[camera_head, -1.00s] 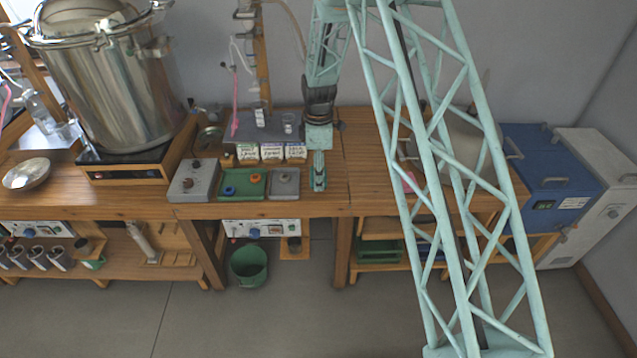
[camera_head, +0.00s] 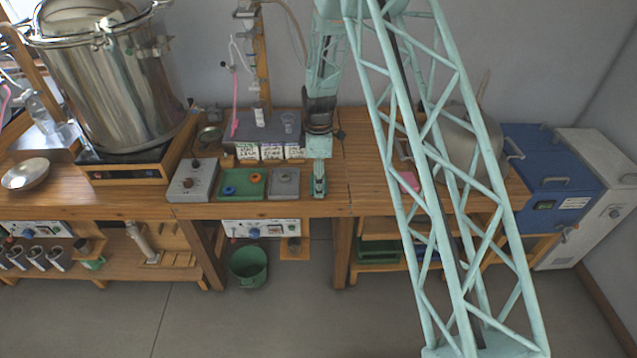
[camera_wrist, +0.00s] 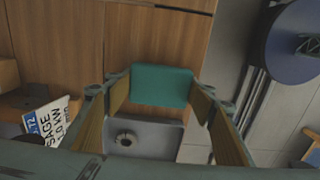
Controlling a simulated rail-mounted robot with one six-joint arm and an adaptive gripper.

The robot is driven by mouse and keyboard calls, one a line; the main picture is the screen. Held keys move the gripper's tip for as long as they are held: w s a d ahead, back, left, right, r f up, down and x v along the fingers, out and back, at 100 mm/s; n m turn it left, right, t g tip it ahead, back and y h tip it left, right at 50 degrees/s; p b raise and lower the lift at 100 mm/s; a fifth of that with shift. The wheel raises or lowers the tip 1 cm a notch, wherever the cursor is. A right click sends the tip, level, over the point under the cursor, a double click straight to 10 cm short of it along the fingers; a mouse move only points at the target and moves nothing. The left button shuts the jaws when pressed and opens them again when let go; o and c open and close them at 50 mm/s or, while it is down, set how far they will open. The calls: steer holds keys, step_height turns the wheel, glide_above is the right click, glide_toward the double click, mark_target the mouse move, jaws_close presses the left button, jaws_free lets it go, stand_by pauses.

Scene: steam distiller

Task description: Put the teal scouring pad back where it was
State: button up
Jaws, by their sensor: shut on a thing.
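The teal scouring pad (camera_wrist: 161,86) is a flat rectangular block held between the two fingers of my gripper (camera_wrist: 160,95) in the wrist view. My gripper is shut on it, with a finger at each side. Below the pad in that view are the wooden bench top and a grey tray (camera_wrist: 155,140) with a round knob. In the head view my gripper (camera_head: 319,188) points down over the bench, just right of the small grey tray (camera_head: 285,182). The pad cannot be told apart from the gripper there.
A green tray (camera_head: 243,195) with blue and orange round pieces and a grey box (camera_head: 193,190) stand to the left. White labelled boxes (camera_head: 271,152) stand behind. A large steel pot (camera_head: 115,90) is far left. Bare bench (camera_head: 365,190) lies right of my gripper.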

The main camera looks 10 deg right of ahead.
steer(key=shift+f, duration=0.15)
steer(key=o, duration=1)
steer(key=shift+c, duration=0.2)
steer(key=shift+r, duration=0.25)
step_height(320, 180, up, 12)
steer(key=p, duration=0.1)
steer(key=shift+p, duration=0.3)
